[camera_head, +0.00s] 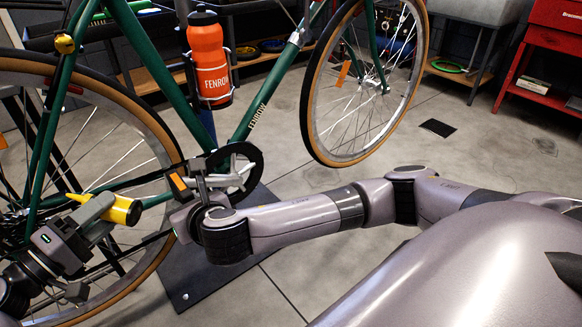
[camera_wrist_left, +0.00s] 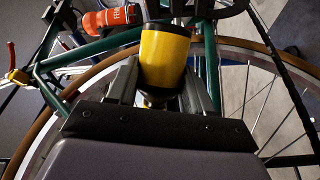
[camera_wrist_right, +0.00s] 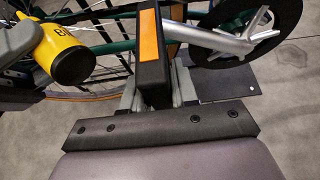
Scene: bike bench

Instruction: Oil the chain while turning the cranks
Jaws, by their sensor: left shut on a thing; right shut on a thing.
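A green bike (camera_head: 135,50) is held off the floor. My left gripper (camera_head: 98,212) is shut on a yellow oil bottle (camera_head: 122,209), which is tilted sideways beside the lower rear of the frame; the bottle fills the jaws in the left wrist view (camera_wrist_left: 164,58). My right gripper (camera_head: 188,200) is shut on the pedal (camera_head: 180,184), a black block with an orange reflector (camera_wrist_right: 149,36) in the right wrist view. The silver crank arm (camera_wrist_right: 215,38) runs from the pedal to the black chainring (camera_head: 247,160). The chain is thin and partly hidden, and I cannot see whether oil is on it.
The rear wheel (camera_head: 160,130) is close behind both grippers. An orange water bottle (camera_head: 208,58) sits in a frame cage. A dark base plate (camera_head: 205,275) lies on the tiled floor. A red cabinet (camera_head: 553,50) stands at the back right.

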